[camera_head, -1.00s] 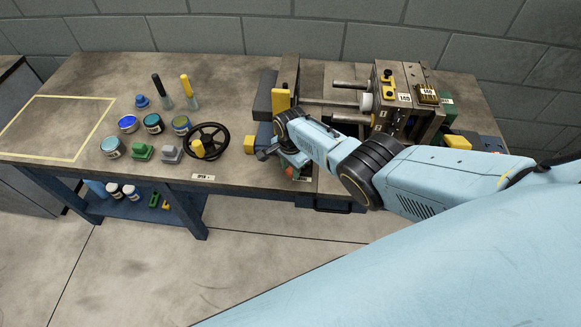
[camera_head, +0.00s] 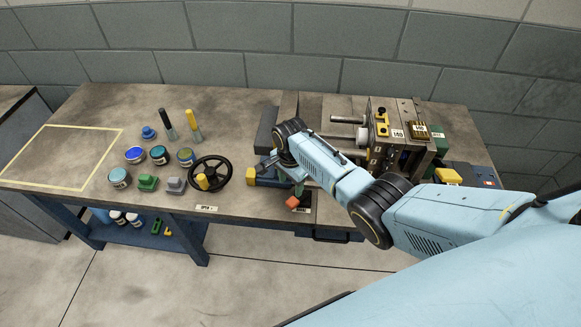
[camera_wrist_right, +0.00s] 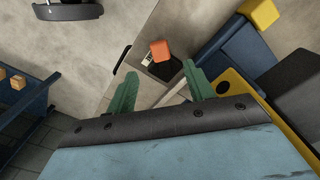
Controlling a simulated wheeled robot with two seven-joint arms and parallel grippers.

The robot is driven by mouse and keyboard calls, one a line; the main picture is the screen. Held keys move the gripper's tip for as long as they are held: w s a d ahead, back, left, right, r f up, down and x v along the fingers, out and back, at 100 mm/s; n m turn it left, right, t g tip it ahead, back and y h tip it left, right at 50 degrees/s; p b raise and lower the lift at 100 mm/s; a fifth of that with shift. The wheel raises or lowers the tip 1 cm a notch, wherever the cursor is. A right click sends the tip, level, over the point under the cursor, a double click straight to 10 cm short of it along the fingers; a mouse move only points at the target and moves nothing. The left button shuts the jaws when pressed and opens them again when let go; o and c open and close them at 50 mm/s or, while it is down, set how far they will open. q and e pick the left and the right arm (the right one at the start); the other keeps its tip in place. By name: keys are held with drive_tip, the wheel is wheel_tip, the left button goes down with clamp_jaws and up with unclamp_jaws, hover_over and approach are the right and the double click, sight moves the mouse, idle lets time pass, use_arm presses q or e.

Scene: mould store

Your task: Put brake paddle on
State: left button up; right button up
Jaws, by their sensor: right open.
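An orange-topped paddle (camera_head: 292,203), which I take to be the brake paddle, stands at the bench's front edge by a label. In the right wrist view its orange top (camera_wrist_right: 160,50) sits on a dark stem, ahead of my gripper. My right gripper (camera_head: 297,186) is open just above and behind the paddle in the head view. In the right wrist view the two green fingers (camera_wrist_right: 160,88) are spread with nothing between their tips, and the paddle appears beyond the gap. Whether they touch it I cannot tell. My left gripper is not in view.
A black handwheel (camera_head: 210,173) stands left of the paddle. A yellow-ended blue block (camera_head: 262,177) sits close to my gripper. Mould plates (camera_head: 395,135) with guide rods stand behind my forearm. Paint tins (camera_head: 120,177) and a taped, empty area (camera_head: 60,157) are at left.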

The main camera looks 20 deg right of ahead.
wheel_tip(320, 180, up, 4)
drive_tip(key=shift+r+p, duration=0.1)
drive_tip(key=shift+p, duration=0.3)
idle(0.3)
